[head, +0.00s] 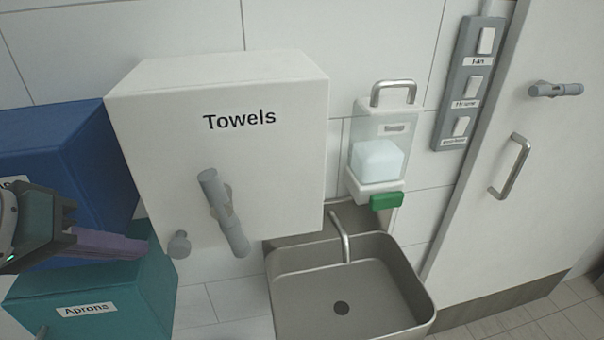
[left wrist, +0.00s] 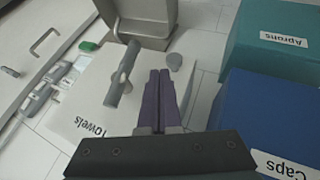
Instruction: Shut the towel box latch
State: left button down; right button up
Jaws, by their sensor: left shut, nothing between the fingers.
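The white towel box (head: 150,120), labelled "Towels", is on the tiled wall and its front looks closed. Its grey latch bar (head: 222,212) sits on the lower front, tilted, with its upper end to the left. A small grey round knob (head: 179,245) is at the box's lower left. The latch bar (left wrist: 123,75) and knob (left wrist: 174,62) also show in the left wrist view. My left gripper (head: 145,246) has its purple fingers together and empty, left of the knob and apart from the latch bar. In the wrist view its fingertips (left wrist: 160,74) lie between bar and knob. My right gripper is not in view.
A blue box (head: 85,150) and a teal "Aprons" box (head: 140,290) are at the left, close to my left gripper. A metal sink (head: 300,300) is below right. A soap dispenser (head: 380,130), switch panel (head: 462,85) and door (head: 560,150) are further right.

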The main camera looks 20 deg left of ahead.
aim_at(226, 216)
pick_arm(q)
jog(key=x, duration=1)
jog(key=shift+w+d+f, duration=0.1)
jog(key=shift+w+d, duration=0.05)
jog(key=shift+w, duration=0.05)
jog(key=w+d, duration=0.1)
jog(key=w+d+p, duration=0.1)
jog(key=shift+w+d+r, duration=0.15)
jog(key=shift+d+r, duration=0.2)
jog(key=shift+r, duration=0.05)
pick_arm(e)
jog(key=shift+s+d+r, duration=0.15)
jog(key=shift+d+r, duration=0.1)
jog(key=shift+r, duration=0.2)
